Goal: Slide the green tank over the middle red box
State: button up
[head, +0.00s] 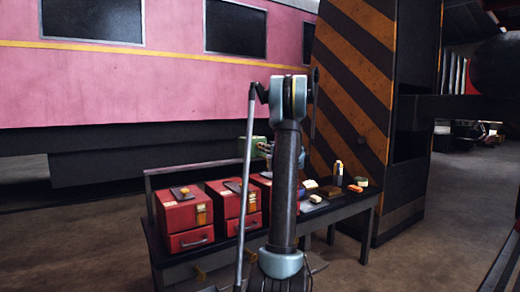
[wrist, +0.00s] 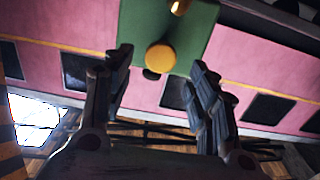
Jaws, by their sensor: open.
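The green tank (wrist: 195,30) fills the top middle of the wrist view, with a round yellow knob (wrist: 160,58) on it. My gripper (wrist: 161,62) is open, with one finger on each side of the knob; I cannot tell whether they touch it. In the head view a small part of the green tank (head: 257,141) shows left of my arm, near the right red box; my arm hides much of it. The middle red box (head: 232,204) stands on the table between the left red box (head: 180,213) and the right red box (head: 261,181), which is partly behind my arm.
The dark table (head: 334,211) also holds several small items on its right, including a white bottle (head: 338,173) and a yellow-topped block (head: 361,181). Dark flat pieces lie on the boxes. A striped pillar (head: 352,75) and a pink carriage (head: 170,85) stand behind.

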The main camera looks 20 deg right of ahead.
aim_at(257, 152)
jog(key=x, duration=0.6)
jog(key=shift+w+a, duration=0.1)
jog(key=shift+w, duration=0.2)
grip_shut()
